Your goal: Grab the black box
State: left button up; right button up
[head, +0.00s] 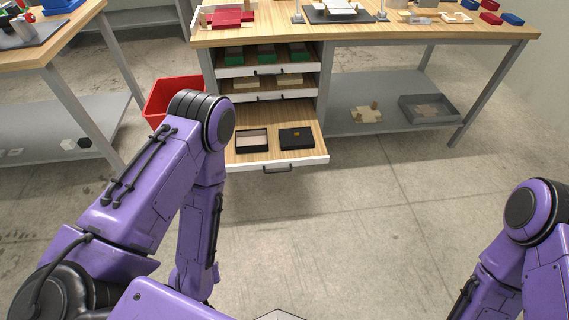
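A black box (296,138) with a small gold mark on top lies in the right part of the open bottom drawer (298,165). Beside it on the left lies an open black-rimmed tray or box part (252,141) with a pale inside. The two are apart. My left arm comes in from the left and bends down in front of the drawer's left side. My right arm is at the lower right edge. Neither gripper shows in the head view, so their fingers cannot be seen.
The drawers are under a wooden workbench (440,32). Two upper drawers, with green-based items (267,55) and pale blocks (289,80), are also pulled out, less far. A red bin (160,98) stands left of the drawers. A grey lower shelf (375,122) is at right. Floor in front is clear.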

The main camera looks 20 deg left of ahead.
aim_at(252, 140)
jog(key=z, duration=0.55)
jog(key=i, duration=1.4)
jog(key=u, duration=1.3)
jog(key=i, duration=0.7)
jog(key=u, duration=0.8)
